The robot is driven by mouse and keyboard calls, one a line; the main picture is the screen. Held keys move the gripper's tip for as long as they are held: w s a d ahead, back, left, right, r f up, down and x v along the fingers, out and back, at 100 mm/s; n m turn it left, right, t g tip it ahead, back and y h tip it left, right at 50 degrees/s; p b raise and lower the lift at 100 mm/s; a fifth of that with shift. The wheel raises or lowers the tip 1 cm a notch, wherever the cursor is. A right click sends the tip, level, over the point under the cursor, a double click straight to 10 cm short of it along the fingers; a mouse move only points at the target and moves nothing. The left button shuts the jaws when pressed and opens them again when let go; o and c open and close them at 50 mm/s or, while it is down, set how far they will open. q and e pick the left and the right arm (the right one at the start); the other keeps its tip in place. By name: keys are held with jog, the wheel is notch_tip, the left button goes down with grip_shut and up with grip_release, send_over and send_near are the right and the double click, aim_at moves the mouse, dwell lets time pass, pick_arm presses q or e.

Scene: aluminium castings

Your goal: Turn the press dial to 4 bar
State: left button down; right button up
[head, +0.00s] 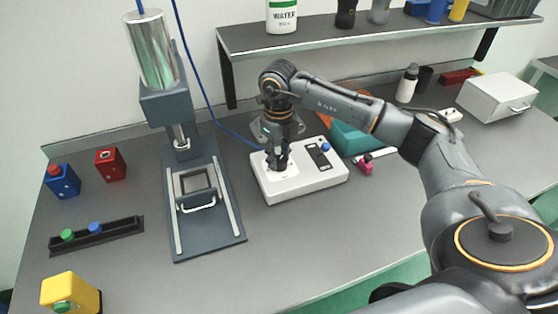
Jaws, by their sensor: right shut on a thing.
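The press control box (307,181) is a white unit on the bench, right of the press. A dark panel (319,156) with a small blue knob sits on its right part. My right gripper (277,167) points down over the left part of the box, at a pale dial face (264,170). It is shut on the dial knob, which its fingers hide. The dial's reading is too small and covered to make out. The press (190,190) stands left of the box, with a shiny cylinder on top and an empty-looking frame on its base. My left gripper is not in view.
A blue block (62,183), a red block (110,165) and a yellow block (70,293) stand at the left. A black rack (97,236) holds a green and a blue button. A teal bin (347,139) and a pink item (365,167) lie close right of the box. A shelf (350,37) hangs behind.

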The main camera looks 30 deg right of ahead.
aim_at(278, 159)
jog(key=shift+n+b, duration=0.8)
jog(key=shift+n, duration=1.1)
jog(key=o, duration=1.1)
jog(key=shift+o, duration=0.2)
notch_tip(278, 159, up, 12)
jog(key=shift+r, duration=0.1)
